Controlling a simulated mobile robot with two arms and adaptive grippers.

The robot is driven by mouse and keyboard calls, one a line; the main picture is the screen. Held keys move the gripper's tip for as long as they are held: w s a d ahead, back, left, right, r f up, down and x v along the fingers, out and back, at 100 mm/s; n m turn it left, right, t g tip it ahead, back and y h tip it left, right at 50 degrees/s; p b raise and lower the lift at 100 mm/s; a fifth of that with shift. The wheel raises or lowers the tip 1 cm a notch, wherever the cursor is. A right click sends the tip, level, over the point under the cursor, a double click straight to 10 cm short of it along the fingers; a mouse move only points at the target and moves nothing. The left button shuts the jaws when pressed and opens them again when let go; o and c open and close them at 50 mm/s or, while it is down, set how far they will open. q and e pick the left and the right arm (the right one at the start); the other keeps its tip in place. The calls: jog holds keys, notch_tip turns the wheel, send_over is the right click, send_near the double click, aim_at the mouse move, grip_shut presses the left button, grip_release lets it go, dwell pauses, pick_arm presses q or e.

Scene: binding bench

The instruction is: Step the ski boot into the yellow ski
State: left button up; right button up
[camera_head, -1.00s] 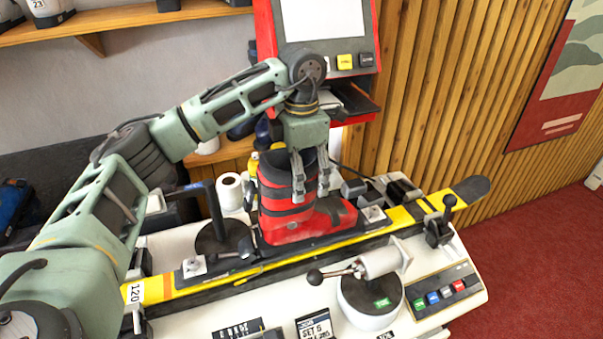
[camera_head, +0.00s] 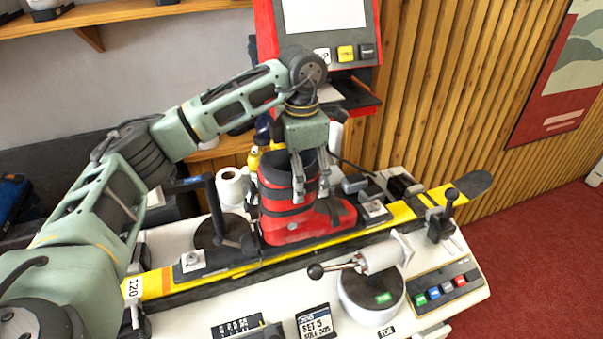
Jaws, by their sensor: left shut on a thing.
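The red and black ski boot (camera_head: 292,213) stands upright over the middle of the yellow ski (camera_head: 400,214), between the two dark binding pieces. The toe binding (camera_head: 374,208) is right at the boot's toe. The heel binding (camera_head: 193,260) lies on the ski to the left, apart from the boot. I cannot tell whether the sole touches the ski. My right gripper is not in view.
A paper roll (camera_head: 229,186) and a red screen stand (camera_head: 267,32) are behind. A shelf (camera_head: 110,17) is at upper left.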

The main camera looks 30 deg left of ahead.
pick_arm(q)
jog(key=shift+r, duration=0.2)
jog(key=o, duration=2)
jog(key=shift+f, duration=0.15)
jog(key=shift+r, duration=0.25)
